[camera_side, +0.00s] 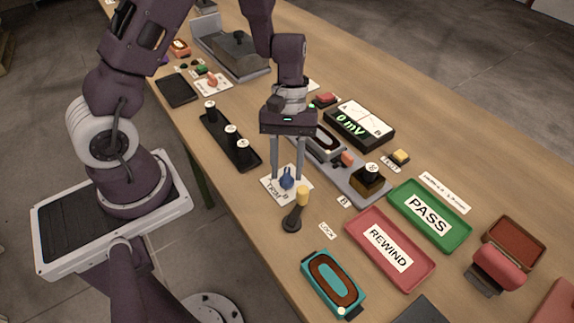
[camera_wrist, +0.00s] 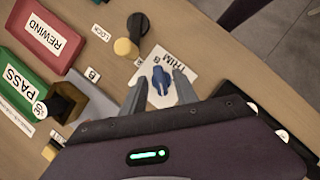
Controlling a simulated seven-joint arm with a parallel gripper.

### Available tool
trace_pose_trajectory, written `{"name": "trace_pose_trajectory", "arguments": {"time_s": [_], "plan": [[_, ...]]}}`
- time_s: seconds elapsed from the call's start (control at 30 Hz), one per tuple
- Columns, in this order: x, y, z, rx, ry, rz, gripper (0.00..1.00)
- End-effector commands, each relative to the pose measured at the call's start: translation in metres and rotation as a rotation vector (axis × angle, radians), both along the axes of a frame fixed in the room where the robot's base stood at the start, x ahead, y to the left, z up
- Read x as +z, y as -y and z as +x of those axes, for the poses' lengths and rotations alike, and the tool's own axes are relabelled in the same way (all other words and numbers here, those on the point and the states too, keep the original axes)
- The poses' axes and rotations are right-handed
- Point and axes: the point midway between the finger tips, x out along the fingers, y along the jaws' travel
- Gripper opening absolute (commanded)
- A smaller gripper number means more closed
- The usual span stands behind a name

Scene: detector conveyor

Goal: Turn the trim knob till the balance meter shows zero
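The blue trim knob (camera_side: 287,180) stands on a white card marked TRIM. In the wrist view the knob (camera_wrist: 161,80) lies between my fingers. My gripper (camera_side: 287,177) points down over the card, its two fingers apart on either side of the knob. In the wrist view my gripper (camera_wrist: 158,85) shows a gap between fingers and knob, so it looks open. The balance meter (camera_side: 360,122) is a black box with a white dial face and green digits that look like "0 mV". Its needle is too small to read surely.
A black lever with a yellow end (camera_side: 296,208), by a LOCK label, stands close to the card. A black strip with several knobs (camera_side: 229,140) lies to the left. Red REWIND (camera_side: 376,273) and green PASS (camera_side: 447,236) trays and a teal coil unit (camera_side: 316,273) are nearby.

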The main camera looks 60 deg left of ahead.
Motion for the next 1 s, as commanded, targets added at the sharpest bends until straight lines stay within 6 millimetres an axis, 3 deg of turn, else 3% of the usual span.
{"name": "trace_pose_trajectory", "arguments": {"time_s": [0.33, 0.77, 0.87, 1.0], "plan": [[0.057, -0.018, 0.016, 0.0, 0.004, 0.0, 0.35], [0.074, -0.019, 0.016, -0.021, 0.027, 0.001, 0.35], [0.113, -0.013, 0.008, -0.117, 0.137, 0.007, 0.35], [0.183, -0.004, -0.03, -0.35, 0.376, 0.063, 0.35]]}}
